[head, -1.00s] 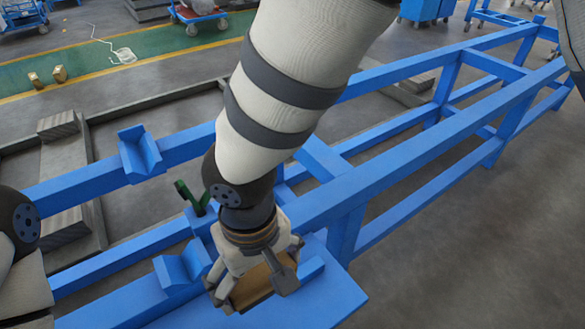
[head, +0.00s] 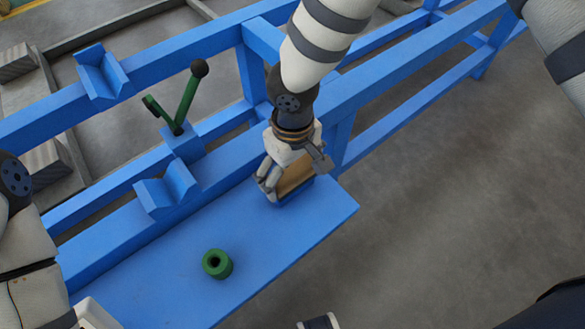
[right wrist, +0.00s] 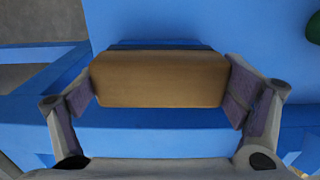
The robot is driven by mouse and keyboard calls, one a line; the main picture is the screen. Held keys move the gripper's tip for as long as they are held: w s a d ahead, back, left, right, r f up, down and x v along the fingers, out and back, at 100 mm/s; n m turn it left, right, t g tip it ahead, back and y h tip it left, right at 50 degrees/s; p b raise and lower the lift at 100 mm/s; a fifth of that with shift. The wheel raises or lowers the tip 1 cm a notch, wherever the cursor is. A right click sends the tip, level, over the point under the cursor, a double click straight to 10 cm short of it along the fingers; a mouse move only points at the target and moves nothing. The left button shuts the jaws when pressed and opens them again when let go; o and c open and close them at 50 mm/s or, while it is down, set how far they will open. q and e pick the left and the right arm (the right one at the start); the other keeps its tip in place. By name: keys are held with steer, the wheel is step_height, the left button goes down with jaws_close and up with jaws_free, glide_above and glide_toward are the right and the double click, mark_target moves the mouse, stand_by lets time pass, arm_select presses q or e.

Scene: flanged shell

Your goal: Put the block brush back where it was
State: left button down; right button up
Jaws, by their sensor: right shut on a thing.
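The block brush shows as a tan wooden block (head: 295,176) in my right gripper (head: 292,181), at the inner end of the flat blue shelf. In the right wrist view the block (right wrist: 160,79) sits lengthwise between the two dark-padded fingers (right wrist: 163,92), which press on its ends. A thin dark strip shows along its far edge; its bristles cannot be made out. The brush is at or just above the shelf, and I cannot tell whether it touches. My left arm enters at the left edge; its gripper is not clearly in view.
A green ring (head: 217,264) lies on the blue shelf (head: 270,240), left of and nearer than the brush. A blue V-shaped cradle (head: 166,192) and a green lever (head: 186,105) with a dark knob stand at left. Blue frame rails run behind. The shelf between ring and brush is clear.

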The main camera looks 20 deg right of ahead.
mark_target(292, 170)
steer(key=shift+f, duration=0.15)
steer(key=o, duration=0.8)
steer(key=shift+o, duration=0.2)
step_height(292, 170, up, 12)
steer(key=p, duration=0.2)
steer(key=s+d+f+m+g+y, duration=0.1)
steer(key=s+d+f+m+g, duration=0.1)
steer(key=s+f, duration=0.85)
steer(key=s+d+f+m+g+y, duration=0.15)
steer(key=s+f, duration=0.55)
steer(key=s, duration=0.7)
steer(key=s+d+f+h, duration=0.1)
steer(key=s+d+h, duration=0.2)
steer(key=s+d, duration=0.65)
arm_select(q)
steer(key=w+r+t+p, duration=0.2)
steer(key=w+r+p, duration=0.1)
steer(key=w+r, duration=0.3)
arm_select(e)
steer(key=shift+m+t+y, duration=0.25)
steer(key=shift+m+t, duration=0.2)
steer(key=shift+t, duration=0.2)
steer(key=r, duration=0.1)
steer(key=w+a+r, duration=0.1)
steer(key=w+r, duration=0.1)
steer(key=shift+w+a+r, duration=0.25)
steer(key=shift+a+r, duration=0.05)
steer(key=shift+a, duration=0.1)
